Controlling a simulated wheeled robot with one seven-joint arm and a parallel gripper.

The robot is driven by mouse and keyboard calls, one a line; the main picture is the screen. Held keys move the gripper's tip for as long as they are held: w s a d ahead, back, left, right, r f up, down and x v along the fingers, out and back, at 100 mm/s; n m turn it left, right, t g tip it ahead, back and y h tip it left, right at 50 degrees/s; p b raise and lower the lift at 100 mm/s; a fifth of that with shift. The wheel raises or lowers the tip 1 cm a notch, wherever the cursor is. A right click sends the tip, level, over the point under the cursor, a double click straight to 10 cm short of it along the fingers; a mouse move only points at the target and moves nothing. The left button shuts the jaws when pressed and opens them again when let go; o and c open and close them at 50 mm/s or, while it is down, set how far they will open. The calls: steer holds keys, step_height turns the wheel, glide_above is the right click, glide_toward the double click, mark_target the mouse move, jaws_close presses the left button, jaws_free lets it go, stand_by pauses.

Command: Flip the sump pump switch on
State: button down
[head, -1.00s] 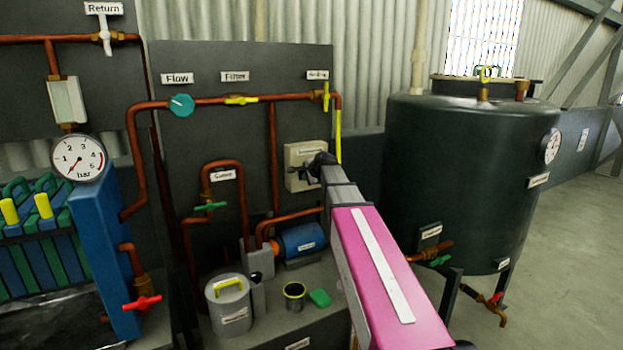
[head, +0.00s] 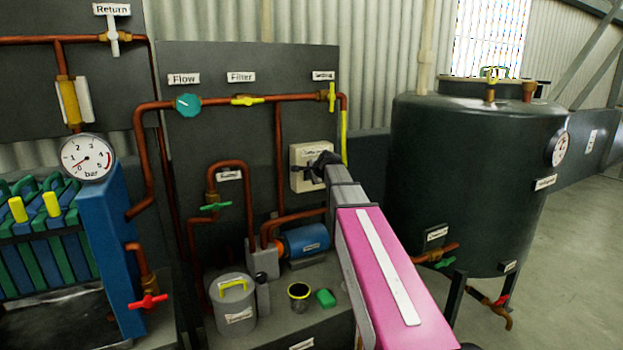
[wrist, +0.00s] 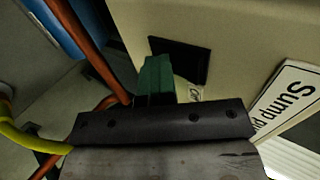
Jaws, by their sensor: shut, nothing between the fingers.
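The cream switch box (head: 301,180) is mounted on the dark panel, behind the end of my arm in the head view. In the wrist view its cream face (wrist: 215,35) fills the upper right, with a label reading "Sump p…" (wrist: 290,98). A dark rectangular slot (wrist: 190,62) is in that face. A green lever-like piece (wrist: 155,78) stands at the slot's left side. My gripper (head: 322,163) is shut and empty, right in front of the box. It also shows in the wrist view (wrist: 160,112), just below the green piece; whether they touch is unclear.
A blue pump motor (head: 303,240) and copper pipes (head: 278,160) sit below and left of the box. A yellow pipe (head: 344,135) runs down at its right. A large dark tank (head: 460,180) stands to the right. A grey canister (head: 231,305) stands on the bench.

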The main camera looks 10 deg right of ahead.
steer(key=shift+w+r, duration=0.1)
steer(key=shift+r, duration=0.6)
steer(key=s+f+v, duration=0.1)
steer(key=v, duration=1.2)
steer(key=shift+s+d+f, duration=0.2)
steer(key=shift+s+d, duration=0.05)
steer(key=shift+s, duration=0.1)
steer(key=shift+s+f, duration=0.15)
steer(key=shift+f, duration=0.55)
